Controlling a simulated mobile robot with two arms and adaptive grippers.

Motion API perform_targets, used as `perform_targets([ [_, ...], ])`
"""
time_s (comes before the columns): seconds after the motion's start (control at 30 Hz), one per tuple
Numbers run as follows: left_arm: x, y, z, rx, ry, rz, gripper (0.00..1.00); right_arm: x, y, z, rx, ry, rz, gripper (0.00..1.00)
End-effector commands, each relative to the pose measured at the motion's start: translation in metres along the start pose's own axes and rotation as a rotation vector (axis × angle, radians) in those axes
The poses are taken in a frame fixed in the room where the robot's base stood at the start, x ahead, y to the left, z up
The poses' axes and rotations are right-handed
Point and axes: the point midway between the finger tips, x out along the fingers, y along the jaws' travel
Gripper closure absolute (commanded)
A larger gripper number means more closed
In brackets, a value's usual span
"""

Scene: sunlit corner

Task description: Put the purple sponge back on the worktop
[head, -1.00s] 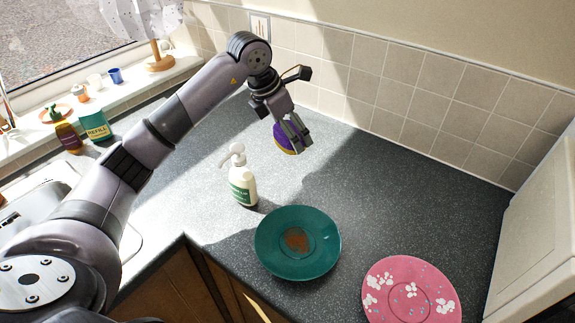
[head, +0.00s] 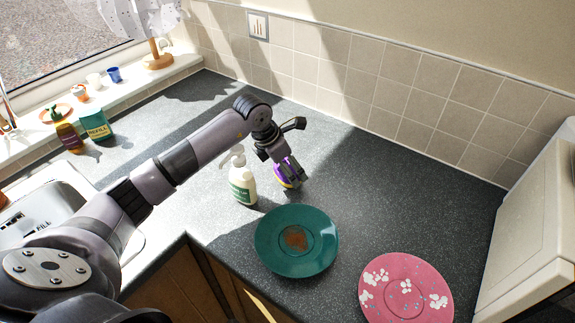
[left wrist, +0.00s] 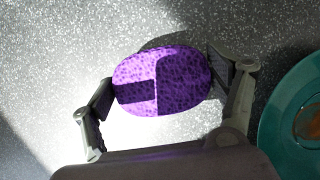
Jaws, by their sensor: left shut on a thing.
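The purple sponge (left wrist: 180,75) is held between the two fingers of my left gripper (left wrist: 170,85) in the left wrist view. I cannot tell whether the sponge touches the worktop. My right gripper is in neither view.
A white pump bottle (head: 242,185) stands just left of the sponge. A teal plate (head: 270,258) with a brown stain lies in front, and a pink plate (head: 405,265) with white spots lies further right. The worktop behind and to the right is clear.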

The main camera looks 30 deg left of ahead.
Motion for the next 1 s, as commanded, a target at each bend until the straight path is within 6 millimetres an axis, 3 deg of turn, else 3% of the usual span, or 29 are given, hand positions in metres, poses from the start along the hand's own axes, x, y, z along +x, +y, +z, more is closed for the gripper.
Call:
perform_targets([
  [0.17,0.004,0.0,-0.002,0.0,0.0,0.0,0.45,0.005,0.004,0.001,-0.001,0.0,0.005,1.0],
  [0.2,0.003,0.0,-0.001,0.0,0.0,0.0,0.16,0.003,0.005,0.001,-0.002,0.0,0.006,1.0],
  [0.43,0.003,0.0,-0.001,0.0,0.001,0.0,0.01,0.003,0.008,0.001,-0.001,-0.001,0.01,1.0],
  [0.8,0.001,0.0,-0.001,0.0,0.001,0.0,0.0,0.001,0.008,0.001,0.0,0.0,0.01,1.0],
  [1.0,-0.019,0.002,0.0,0.002,-0.002,0.004,0.0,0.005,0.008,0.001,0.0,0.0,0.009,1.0],
])
